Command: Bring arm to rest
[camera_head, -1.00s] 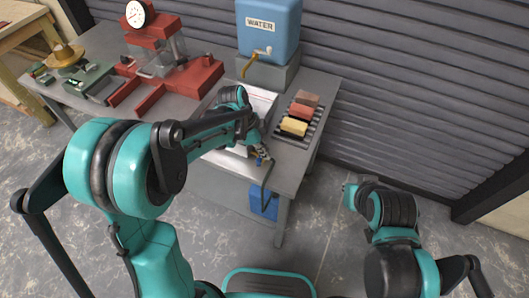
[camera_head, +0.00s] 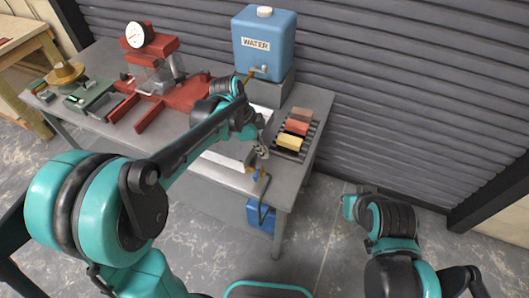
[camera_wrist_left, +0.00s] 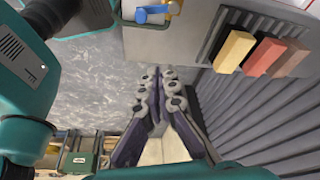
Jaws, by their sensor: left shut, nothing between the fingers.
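My left arm reaches from the left across the grey workbench (camera_head: 225,172). My left gripper (camera_head: 260,152) is small in the head view, near the bench's front right part, above or beside a pale tray (camera_head: 228,158); the exact gap cannot be told. In the left wrist view its dark, jointed fingers (camera_wrist_left: 160,88) come together at the tips with nothing between them. My right arm is folded at the lower right of the head view, and its gripper does not show.
A rack with red, brown and yellow blocks (camera_head: 290,143) stands right of the gripper. A blue water tank (camera_head: 264,42) and red press (camera_head: 150,75) stand behind. Open floor lies in front.

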